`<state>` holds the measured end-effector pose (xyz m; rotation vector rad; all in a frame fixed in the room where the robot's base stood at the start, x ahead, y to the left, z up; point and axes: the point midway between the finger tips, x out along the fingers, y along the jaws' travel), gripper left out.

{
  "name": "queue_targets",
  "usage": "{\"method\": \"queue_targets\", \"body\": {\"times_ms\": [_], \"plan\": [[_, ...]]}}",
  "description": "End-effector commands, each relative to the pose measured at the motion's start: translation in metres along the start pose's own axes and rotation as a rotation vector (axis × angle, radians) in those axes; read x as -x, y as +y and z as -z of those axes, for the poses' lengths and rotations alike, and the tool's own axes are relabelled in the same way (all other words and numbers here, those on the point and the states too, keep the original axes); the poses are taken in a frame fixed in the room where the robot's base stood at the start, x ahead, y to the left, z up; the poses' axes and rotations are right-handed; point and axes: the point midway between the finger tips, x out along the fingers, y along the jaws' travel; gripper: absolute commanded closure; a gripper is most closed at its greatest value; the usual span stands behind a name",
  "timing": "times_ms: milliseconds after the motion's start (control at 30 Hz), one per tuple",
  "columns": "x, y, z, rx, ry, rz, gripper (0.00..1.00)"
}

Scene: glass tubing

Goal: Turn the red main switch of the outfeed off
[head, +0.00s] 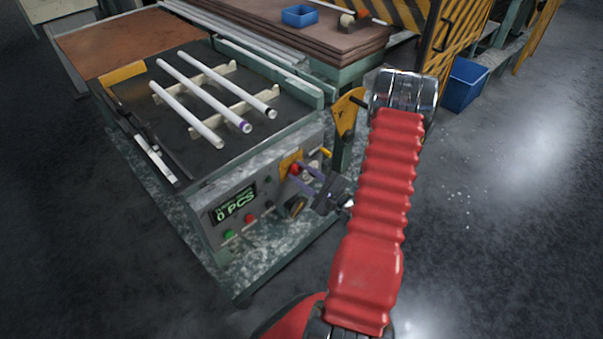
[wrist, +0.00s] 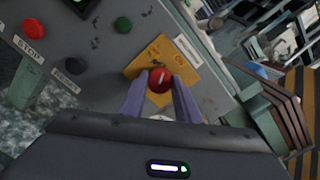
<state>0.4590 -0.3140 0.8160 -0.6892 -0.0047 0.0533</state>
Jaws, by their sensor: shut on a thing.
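The red main switch (wrist: 159,80) is a round red knob with a pale mark on a yellow plate (wrist: 190,64). In the wrist view my gripper (wrist: 160,88) has its two purple-grey fingers on either side of the knob, shut on it. In the head view the red knob (head: 295,169) shows on the right part of the outfeed's front panel, and my gripper (head: 310,178) reaches it from the right. The fingertips are small there, and the contact is hard to make out.
The panel also carries a display reading 0 PCS (head: 234,205), a green button (head: 229,234) and a red stop button (head: 250,218). Several glass tubes (head: 188,115) lie on the outfeed table above.

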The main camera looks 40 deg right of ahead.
Motion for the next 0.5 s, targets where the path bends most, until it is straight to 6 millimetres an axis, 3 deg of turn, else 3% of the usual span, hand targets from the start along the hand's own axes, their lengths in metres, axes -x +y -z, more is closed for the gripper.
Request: {"method": "queue_targets", "body": {"times_ms": [500], "plan": [[0.0001, 0.0029, -0.0005, 0.485, 0.012, -0.006, 0.93]]}}
